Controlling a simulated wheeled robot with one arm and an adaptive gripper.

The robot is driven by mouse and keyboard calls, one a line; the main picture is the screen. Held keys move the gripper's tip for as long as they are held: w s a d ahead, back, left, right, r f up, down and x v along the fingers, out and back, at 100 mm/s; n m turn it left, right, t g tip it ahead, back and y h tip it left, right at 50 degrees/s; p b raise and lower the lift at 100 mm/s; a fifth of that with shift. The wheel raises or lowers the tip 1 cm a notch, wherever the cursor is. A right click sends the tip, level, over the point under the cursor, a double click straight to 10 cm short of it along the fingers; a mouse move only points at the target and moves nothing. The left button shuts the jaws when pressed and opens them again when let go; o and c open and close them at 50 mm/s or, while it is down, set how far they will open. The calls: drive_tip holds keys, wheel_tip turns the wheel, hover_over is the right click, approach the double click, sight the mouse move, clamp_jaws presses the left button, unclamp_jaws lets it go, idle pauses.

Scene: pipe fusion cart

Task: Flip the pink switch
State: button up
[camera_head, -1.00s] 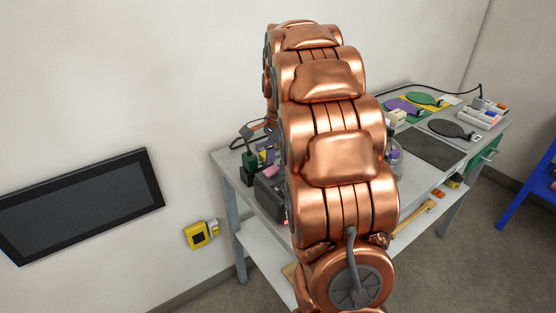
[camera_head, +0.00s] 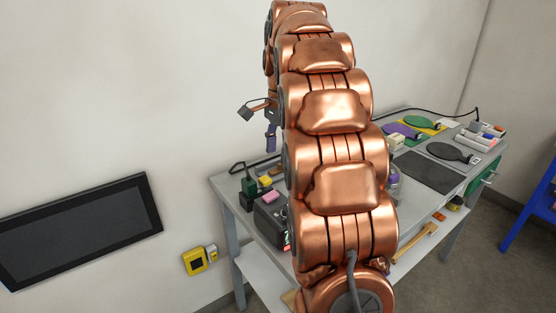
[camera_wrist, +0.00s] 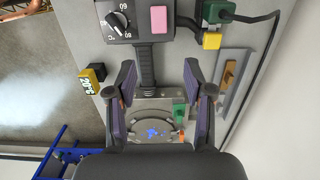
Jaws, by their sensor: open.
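The pink switch (camera_wrist: 159,19) is a rounded rectangular button on top of a dark control box (camera_wrist: 125,33), beside a temperature dial (camera_wrist: 117,20). In the head view the pink switch (camera_head: 269,197) sits on the dark box (camera_head: 270,222) at the cart's left end. I cannot tell which way the switch is set. My gripper (camera_wrist: 162,75) is open, with nothing between its two purple-sided fingers. Its fingertips appear below the switch in the wrist view. In the head view my gripper is partly hidden by my arm and hangs above the box, apart from it.
A yellow block (camera_wrist: 212,40) and a green plug (camera_wrist: 219,10) with a black cable sit right of the switch. A black-yellow block (camera_wrist: 92,76) is at the left edge. A wood-handled tool (camera_wrist: 229,73) lies at right. The wall (camera_head: 130,90) is close behind the cart.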

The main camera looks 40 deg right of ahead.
drive_tip(key=shift+s+r, duration=0.1)
drive_tip(key=shift+r, duration=0.3)
idle(0.4)
